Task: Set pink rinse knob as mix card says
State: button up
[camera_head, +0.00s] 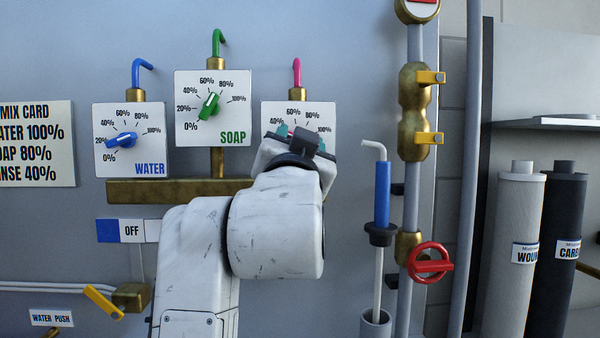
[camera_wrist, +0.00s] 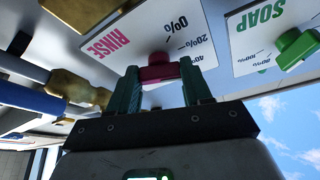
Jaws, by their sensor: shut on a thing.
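The mix card (camera_head: 35,145) hangs at the left in the head view, its left side cut off. It reads "ATER 100%", "OAP 80%" and "NSE 40%". The rinse dial plate (camera_head: 318,113) is at the upper middle, mostly covered by my gripper (camera_head: 300,138). In the wrist view my gripper (camera_wrist: 160,74) has its green fingers shut on the pink rinse knob (camera_wrist: 157,62), one on each side. The rinse plate (camera_wrist: 125,35) shows upside down with 0%, 20% and 40% marks. I cannot tell where the knob points.
The soap dial (camera_head: 212,107) with its green knob and the water dial (camera_head: 130,140) with its blue knob are to the left. A blue-handled wand (camera_head: 382,190), brass fittings with yellow levers and a red valve wheel (camera_head: 430,263) are to the right.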

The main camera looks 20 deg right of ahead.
jog(key=shift+w+a+f+m+g+h+b, duration=0.1)
jog(key=shift+m+g+h+b, duration=0.45)
jog(key=shift+m, duration=0.65)
jog(key=shift+m+g+h+b, duration=0.3)
jog(key=shift+m+b, duration=0.45)
jog(key=shift+m, duration=0.75)
jog(key=o, duration=1.1)
jog(key=shift+c, duration=0.2)
